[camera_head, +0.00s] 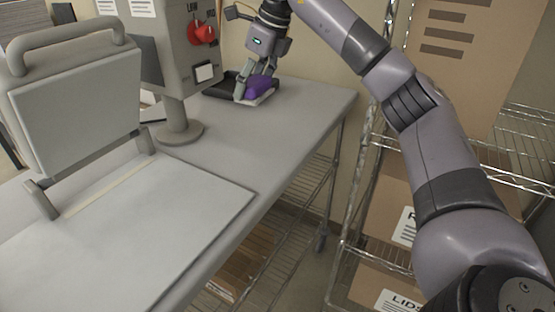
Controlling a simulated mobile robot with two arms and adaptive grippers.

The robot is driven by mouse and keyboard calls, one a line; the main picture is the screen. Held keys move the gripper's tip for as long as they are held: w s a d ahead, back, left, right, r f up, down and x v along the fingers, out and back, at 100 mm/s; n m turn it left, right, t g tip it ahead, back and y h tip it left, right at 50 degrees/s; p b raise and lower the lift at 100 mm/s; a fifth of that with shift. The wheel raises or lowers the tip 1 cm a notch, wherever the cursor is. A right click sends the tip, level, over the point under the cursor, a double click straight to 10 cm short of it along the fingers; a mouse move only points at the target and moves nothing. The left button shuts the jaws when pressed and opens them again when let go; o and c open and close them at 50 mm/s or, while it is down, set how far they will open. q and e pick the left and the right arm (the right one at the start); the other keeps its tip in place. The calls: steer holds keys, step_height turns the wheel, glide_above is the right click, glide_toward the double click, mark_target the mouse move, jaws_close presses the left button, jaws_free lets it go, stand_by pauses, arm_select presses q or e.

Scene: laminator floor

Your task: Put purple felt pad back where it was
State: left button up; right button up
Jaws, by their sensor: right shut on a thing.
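The purple felt pad (259,86) is at the far right end of the grey table. My right gripper (256,88) reaches down from above and is shut on the pad. A flat light-coloured thing (263,99) lies right under or against the pad; I cannot tell whether they touch. A black tray (222,87) sits just left of the gripper, partly hidden behind it. My left gripper is not in view.
A laminator with a raised lid (80,105) fills the left of the table. Wire shelving with cardboard boxes (392,205) stands to the right. The table top (285,125) in front of the gripper is clear.

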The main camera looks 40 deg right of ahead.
steer(key=shift+d+r+m, duration=0.3)
steer(key=shift+d+r, duration=0.1)
steer(key=shift+d, duration=0.65)
steer(key=p, duration=0.2)
glide_above(258, 157)
steer(key=s, duration=0.1)
steer(key=f, duration=1.4)
steer(key=shift+s+d+f, duration=0.2)
steer(key=shift+d, duration=0.2)
step_height(258, 157, down, 5)
steer(key=shift+r+p, duration=0.1)
steer(key=shift+p, duration=0.45)
steer(key=shift+f, duration=0.2)
steer(key=shift+f, duration=0.15)
steer(key=o, duration=1)
steer(key=shift+o, duration=0.2)
